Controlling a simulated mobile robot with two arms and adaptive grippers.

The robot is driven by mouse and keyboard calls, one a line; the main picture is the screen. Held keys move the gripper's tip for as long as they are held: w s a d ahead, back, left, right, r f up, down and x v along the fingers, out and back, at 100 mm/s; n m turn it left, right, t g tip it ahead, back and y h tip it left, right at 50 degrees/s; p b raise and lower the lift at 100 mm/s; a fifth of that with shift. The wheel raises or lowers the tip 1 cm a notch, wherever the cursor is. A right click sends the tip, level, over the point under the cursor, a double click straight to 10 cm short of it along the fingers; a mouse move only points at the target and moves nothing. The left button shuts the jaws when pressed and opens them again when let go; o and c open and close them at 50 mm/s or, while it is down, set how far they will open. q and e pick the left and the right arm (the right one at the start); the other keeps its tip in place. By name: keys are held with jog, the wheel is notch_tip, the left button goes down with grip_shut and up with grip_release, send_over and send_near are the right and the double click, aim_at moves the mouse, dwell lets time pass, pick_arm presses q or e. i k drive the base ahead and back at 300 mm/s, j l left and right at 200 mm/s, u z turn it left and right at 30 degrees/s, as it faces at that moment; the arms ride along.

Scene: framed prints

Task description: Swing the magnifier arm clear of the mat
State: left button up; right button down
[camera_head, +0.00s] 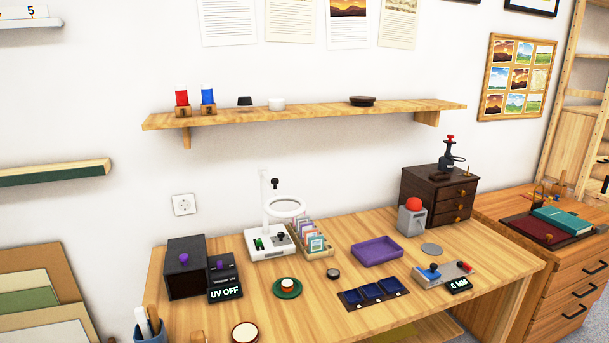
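A white magnifier stands at the back of the wooden desk, left of centre. Its round lens ring (286,207) is held out to the right of an upright white post (265,205) with a dark knob at the top. Its white base (262,244) carries a green part and a dark knob. The ring appears above the base's right side and a rack of small cards. I cannot tell which thing is the mat; a green round piece (288,294) with a small cream-topped item on it lies in front of the base. Neither gripper is in view.
A dark box and a "UV OFF" display (226,291) stand left of the magnifier. The card rack (319,254) is close on its right. A purple tray (377,251) and a dark blue compartment tray (373,294) lie farther right. A wooden shelf (318,112) hangs above.

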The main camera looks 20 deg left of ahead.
aim_at(261, 170)
jog(key=i+u, duration=0.2)
jog(key=i, duration=0.25)
jog(key=i+l+u, duration=0.15)
jog(key=i, duration=0.25)
jog(key=i+l+u, duration=0.2)
jog(key=i, duration=0.25)
